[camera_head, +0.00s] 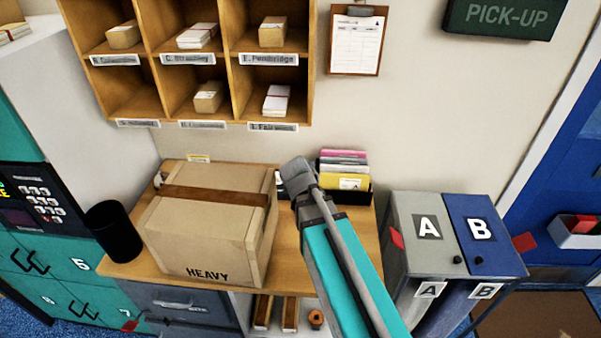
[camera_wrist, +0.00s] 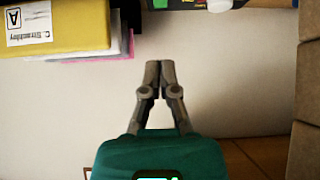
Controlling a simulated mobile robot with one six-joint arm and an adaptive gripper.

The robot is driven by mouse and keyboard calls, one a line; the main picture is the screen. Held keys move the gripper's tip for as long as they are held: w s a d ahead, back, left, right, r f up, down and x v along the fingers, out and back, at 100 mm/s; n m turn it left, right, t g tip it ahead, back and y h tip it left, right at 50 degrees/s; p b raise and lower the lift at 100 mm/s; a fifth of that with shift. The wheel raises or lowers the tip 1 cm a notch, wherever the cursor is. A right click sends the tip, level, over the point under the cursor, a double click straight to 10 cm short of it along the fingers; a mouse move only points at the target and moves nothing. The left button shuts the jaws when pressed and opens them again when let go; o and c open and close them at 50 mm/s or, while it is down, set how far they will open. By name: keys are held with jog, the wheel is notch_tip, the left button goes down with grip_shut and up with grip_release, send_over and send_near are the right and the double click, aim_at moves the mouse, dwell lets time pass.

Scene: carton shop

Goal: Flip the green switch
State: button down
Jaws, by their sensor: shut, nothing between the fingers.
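My gripper (camera_wrist: 160,66) is shut and empty in the wrist view, its fingertips together in front of a pale wall. A dark panel (camera_wrist: 185,5) is cut off at the top edge of the wrist view, beyond the fingertips and apart from them. A small bright green part (camera_wrist: 220,4) shows on it; too little is visible to tell whether it is the green switch or how it is set. In the head view my arm stands over the desk and covers much of that spot, and no green switch can be made out.
A large carton marked HEAVY (camera_head: 205,230) stands on the desk left of my arm. Colored folders (camera_head: 343,170) stand in a black holder to the right. Bins A (camera_head: 425,205) and B (camera_head: 490,250) stand farther right. Wooden pigeonholes (camera_head: 150,75) hang above.

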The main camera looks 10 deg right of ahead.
jog(key=shift+w, duration=0.1)
jog(key=shift+w+d+r+t+b, duration=0.15)
jog(key=shift+w+r+t+b, duration=0.1)
jog(key=shift+w+t+b, duration=0.2)
jog(key=shift+w+f, duration=0.1)
jog(key=shift+w, duration=0.05)
jog(key=b+x, duration=0.6)
jog(key=x, duration=0.4)
jog(key=shift+w+d+f, duration=0.1)
jog(key=shift+d+f, duration=0.05)
jog(key=shift+d, duration=0.05)
jog(key=shift+f+b, duration=0.65)
jog(key=shift+b, duration=0.15)
jog(key=shift+w+f+b, duration=0.1)
jog(key=shift+f+b, duration=0.95)
jog(key=shift+d+h, duration=0.2)
jog(key=shift+h, duration=0.1)
